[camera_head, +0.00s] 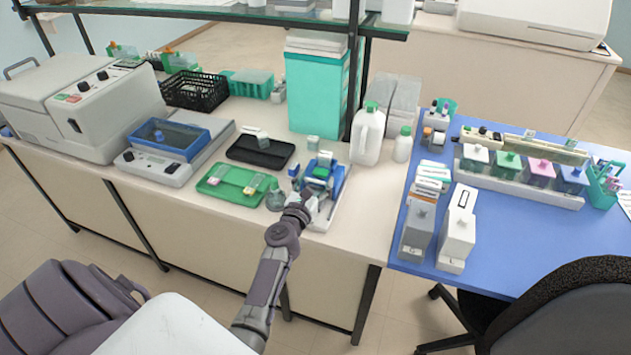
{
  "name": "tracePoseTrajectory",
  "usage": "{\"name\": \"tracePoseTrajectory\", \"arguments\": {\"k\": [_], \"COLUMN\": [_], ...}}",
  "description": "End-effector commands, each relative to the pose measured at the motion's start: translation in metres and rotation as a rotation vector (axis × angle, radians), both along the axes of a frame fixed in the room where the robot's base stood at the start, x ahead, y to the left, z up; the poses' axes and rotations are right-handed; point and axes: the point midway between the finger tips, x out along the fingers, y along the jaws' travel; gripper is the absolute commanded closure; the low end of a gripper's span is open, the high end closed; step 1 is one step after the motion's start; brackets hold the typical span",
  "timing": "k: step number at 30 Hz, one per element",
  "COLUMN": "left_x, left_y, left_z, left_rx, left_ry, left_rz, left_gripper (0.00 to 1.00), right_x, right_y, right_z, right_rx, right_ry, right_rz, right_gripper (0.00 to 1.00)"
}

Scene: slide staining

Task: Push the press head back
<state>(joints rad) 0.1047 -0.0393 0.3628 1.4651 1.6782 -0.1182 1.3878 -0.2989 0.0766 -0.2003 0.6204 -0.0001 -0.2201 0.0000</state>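A small blue and green press device (322,172) stands on a white base (343,200) near the front edge of the pale bench. Its upper part, which looks like the press head, sits at the back and top of the device. My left gripper (320,206) is at the near side of the device, low in front of it. It overlaps the lower part of the device, and I cannot tell whether it touches. The fingers are too small and crowded to show whether they are open or shut. My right gripper is not in view.
A green tray (232,195) with small items and a small glass vessel (276,200) are close left of my gripper. A black tray (260,160) lies behind. A white jug (368,135) and a teal box (316,95) stand behind the press. A blue-topped table (500,240) adjoins at right.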

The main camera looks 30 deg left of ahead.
Motion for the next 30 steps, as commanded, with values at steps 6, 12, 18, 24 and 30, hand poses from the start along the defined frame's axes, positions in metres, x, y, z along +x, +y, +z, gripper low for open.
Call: {"name": "tracePoseTrajectory", "arguments": {"k": [6,12,18,24,30], "left_x": [0.000,0.005,0.037,0.047,0.046], "left_y": [-0.002,-0.002,0.005,0.007,0.007], "left_z": [0.000,-0.001,-0.002,-0.001,0.000], "left_rx": [-0.001,-0.002,-0.001,-0.001,-0.002], "left_ry": [0.000,-0.001,-0.002,0.000,-0.001], "left_rz": [-0.006,-0.007,-0.009,-0.009,-0.009], "left_gripper": [0.75,0.92,0.92,0.92,0.28], "right_x": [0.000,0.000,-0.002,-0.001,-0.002], "right_y": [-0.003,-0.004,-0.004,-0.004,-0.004], "right_z": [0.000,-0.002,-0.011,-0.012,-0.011], "right_rx": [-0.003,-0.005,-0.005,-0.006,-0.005], "right_ry": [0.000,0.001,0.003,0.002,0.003], "right_rz": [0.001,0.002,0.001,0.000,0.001], "right_gripper": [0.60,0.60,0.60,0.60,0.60]}}
